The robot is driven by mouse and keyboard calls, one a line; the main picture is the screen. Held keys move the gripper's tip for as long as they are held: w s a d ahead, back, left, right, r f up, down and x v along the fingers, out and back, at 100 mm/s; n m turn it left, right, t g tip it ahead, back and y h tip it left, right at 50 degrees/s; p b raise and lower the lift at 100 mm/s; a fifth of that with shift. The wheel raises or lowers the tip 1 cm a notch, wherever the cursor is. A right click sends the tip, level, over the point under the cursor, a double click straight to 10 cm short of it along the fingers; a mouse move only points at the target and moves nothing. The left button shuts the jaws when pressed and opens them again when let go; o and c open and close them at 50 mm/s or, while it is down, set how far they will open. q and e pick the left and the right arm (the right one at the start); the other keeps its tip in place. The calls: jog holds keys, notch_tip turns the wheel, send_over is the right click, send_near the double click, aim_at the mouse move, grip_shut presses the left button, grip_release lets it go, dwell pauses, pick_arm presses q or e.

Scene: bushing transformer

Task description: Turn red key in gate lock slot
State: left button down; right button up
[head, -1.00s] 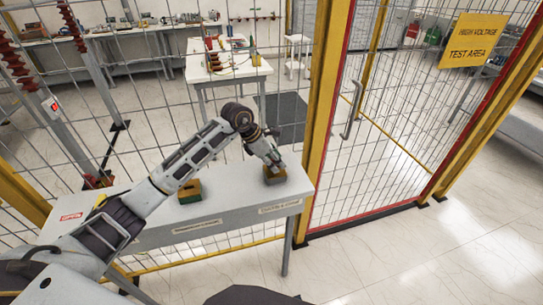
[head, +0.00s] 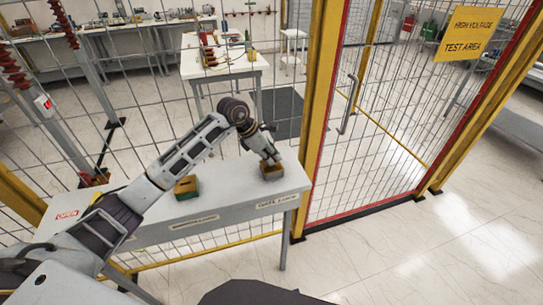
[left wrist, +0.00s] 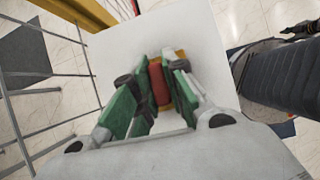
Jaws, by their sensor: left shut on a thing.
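The red key (left wrist: 158,84) shows in the left wrist view as a red upright piece between the fingers. My left gripper (left wrist: 155,82) is shut on it, with green-padded fingers on both sides. The gate lock block (head: 272,172), yellowish-brown, sits at the right end of the grey shelf, and my left gripper (head: 268,160) reaches down onto its top in the head view. The block's yellow edge (left wrist: 181,55) shows behind the fingers in the left wrist view. The key's slot is hidden. My right gripper is not in view.
The grey shelf (head: 230,192) carries labels on its front edge. A second yellow and green block (head: 187,187) stands left of the gate lock. The wire gate (head: 385,130) with a handle (head: 348,105) is to the right. A yellow warning sign (head: 468,35) hangs on it.

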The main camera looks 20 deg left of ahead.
pick_arm(q)
jog(key=shift+m+g+h+b, duration=0.3)
jog(key=shift+m+g+b, duration=0.25)
jog(key=shift+m, duration=0.65)
jog(key=shift+m+g+b, duration=0.45)
jog(key=shift+m+b, duration=0.1)
jog(key=shift+m, duration=0.35)
jog(key=shift+m+g+b, duration=0.3)
jog(key=shift+m+b, duration=0.05)
jog(key=shift+m, duration=0.35)
